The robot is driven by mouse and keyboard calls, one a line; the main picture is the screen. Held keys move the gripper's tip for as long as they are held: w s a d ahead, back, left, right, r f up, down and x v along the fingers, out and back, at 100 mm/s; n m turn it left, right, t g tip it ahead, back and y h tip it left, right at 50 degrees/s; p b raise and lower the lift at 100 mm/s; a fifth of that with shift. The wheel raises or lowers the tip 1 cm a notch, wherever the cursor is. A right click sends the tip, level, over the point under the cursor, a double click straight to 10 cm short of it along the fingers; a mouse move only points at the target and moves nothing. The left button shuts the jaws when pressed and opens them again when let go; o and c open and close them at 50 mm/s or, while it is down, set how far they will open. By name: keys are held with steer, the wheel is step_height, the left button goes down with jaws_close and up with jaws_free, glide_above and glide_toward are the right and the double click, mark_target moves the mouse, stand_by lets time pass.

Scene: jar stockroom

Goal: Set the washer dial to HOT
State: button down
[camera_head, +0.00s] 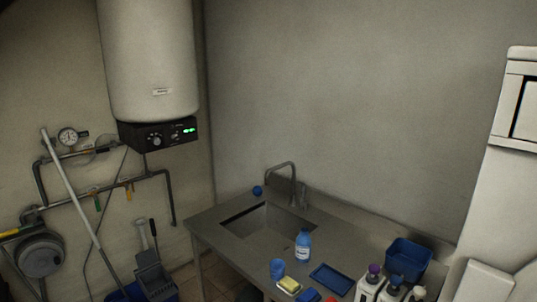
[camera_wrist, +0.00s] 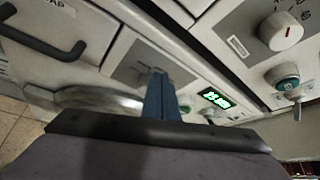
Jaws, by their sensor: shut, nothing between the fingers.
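My gripper (camera_wrist: 158,97) shows in the wrist view with its blue fingers together and nothing between them. The fingertips are in front of a white machine front, over or close to a grey plate (camera_wrist: 128,62); I cannot tell whether they touch it. A lit green display (camera_wrist: 216,99) is right of the fingers. I cannot read any HOT mark or tell which dial is the washer's. My gripper is not in the head view.
A drawer with a dark handle (camera_wrist: 45,45) and a round door rim (camera_wrist: 95,99) are at left in the wrist view. The head view shows a sink counter (camera_head: 224,252), blue bottle (camera_head: 303,246), blue bin (camera_head: 408,261) and wall boiler (camera_head: 150,60) with its own knobs.

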steer(key=s+a, duration=0.4)
steer(key=shift+s+a, duration=0.1)
stand_by(0.4)
